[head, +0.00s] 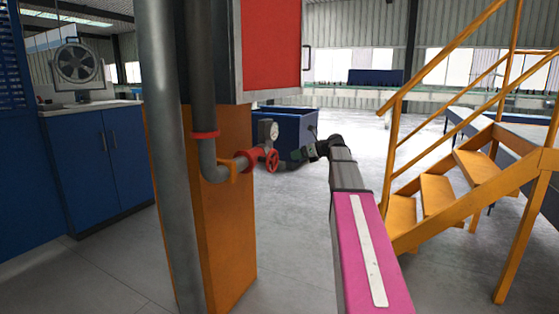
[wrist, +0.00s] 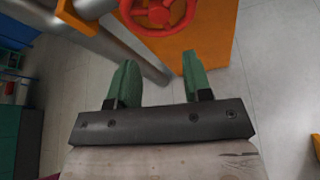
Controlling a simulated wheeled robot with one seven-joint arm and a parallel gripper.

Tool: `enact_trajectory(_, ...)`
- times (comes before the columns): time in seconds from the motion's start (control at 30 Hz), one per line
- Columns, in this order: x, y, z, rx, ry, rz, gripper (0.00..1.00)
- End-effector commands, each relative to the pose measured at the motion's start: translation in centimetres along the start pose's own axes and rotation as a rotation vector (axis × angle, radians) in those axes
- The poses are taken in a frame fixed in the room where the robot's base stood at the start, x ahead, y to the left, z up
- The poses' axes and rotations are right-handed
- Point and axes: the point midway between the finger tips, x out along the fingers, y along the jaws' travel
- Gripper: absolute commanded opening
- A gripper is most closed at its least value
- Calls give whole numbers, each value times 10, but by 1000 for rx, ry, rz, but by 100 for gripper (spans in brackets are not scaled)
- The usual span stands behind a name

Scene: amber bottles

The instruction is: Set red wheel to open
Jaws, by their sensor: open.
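The red wheel (head: 272,160) is a small spoked handwheel on a valve at the end of a bent grey pipe, beside an orange column. It also shows at the top of the wrist view (wrist: 158,12), partly cut off by the frame edge. My gripper (head: 291,157) is just right of the wheel in the head view. In the wrist view its two green fingers (wrist: 160,72) are spread apart and empty, with the wheel beyond their tips. I see no contact between fingers and wheel. The head view shows the fingers small and partly dark.
A grey vertical pipe (head: 167,120) and the orange column (head: 225,225) stand left of the wheel. A red panel box (head: 270,45) hangs above. A blue bin (head: 290,125) is behind. Orange stairs (head: 437,190) stand at right. Open floor lies between.

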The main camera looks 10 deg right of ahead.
Motion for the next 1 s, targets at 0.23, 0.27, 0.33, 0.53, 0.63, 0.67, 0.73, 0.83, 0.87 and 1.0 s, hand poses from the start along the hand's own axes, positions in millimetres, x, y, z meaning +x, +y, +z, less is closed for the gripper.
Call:
enact_trajectory(0.23,27,0,1,5,-1,3,46)
enact_trajectory(0.27,32,0,1,5,-1,3,46)
enact_trajectory(0.33,46,0,1,4,-1,4,46)
enact_trajectory(0.53,80,0,1,4,0,2,46)
enact_trajectory(0.63,92,0,1,3,0,2,46)
enact_trajectory(0.67,95,0,1,3,0,2,46)
enact_trajectory(0.73,101,0,1,3,0,1,46)
enact_trajectory(0.83,105,0,1,3,-1,0,46)
enact_trajectory(0.87,106,0,1,3,-1,0,46)
enact_trajectory(1.0,107,0,0,3,-1,0,46)
